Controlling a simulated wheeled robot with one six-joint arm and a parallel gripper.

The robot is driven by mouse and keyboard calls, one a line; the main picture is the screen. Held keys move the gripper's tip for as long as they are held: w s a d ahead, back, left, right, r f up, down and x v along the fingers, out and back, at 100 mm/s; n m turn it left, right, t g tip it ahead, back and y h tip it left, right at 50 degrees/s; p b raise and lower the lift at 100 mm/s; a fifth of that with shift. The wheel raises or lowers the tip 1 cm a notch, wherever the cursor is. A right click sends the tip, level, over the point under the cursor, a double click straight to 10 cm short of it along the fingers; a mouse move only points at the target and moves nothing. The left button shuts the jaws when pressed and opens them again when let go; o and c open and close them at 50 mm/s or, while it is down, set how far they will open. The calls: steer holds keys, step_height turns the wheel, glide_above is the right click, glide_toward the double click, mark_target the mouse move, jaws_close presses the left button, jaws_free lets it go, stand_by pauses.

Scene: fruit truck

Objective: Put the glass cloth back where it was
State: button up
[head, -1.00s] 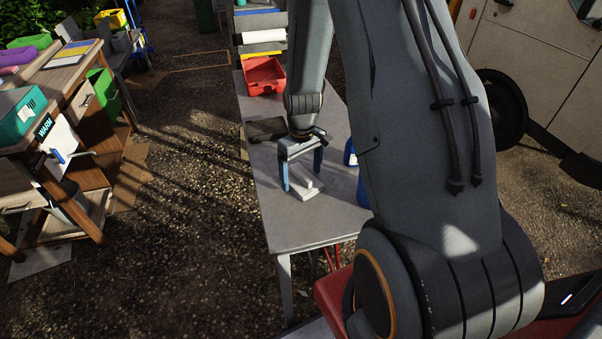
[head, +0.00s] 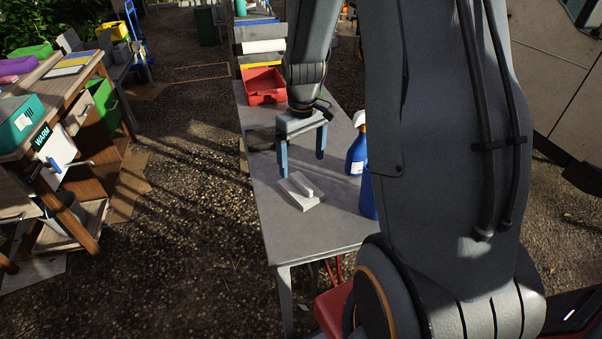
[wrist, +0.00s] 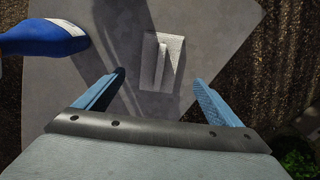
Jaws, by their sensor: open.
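A folded whitish cloth (head: 302,192), which looks like the glass cloth, lies flat on the grey table (head: 300,237) with a raised ridge along it. It also shows in the wrist view (wrist: 161,62), beyond the fingertips. My gripper (head: 301,166) is open and empty, above the table and just behind the cloth in the head view. In the wrist view both blue fingers of my gripper (wrist: 158,78) stand apart with nothing between them. The cloth is clear of both fingers.
Blue spray bottles (head: 357,152) stand on the table's right side; one shows at the wrist view's left edge (wrist: 42,38). A red tray (head: 264,86) sits at the table's far end. A wooden stand with a teal box (head: 18,122) is at left, across open gravel.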

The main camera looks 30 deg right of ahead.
steer(key=s+a+r+m+t, duration=0.1)
steer(key=s+a+r+m, duration=0.1)
steer(key=s+a+r, duration=0.4)
steer(key=s+a, duration=0.4)
steer(key=s, duration=0.3)
steer(key=shift+s+a, duration=0.3)
steer(key=shift+a, duration=0.05)
steer(key=shift+r, duration=0.1)
steer(key=shift+c, duration=0.2)
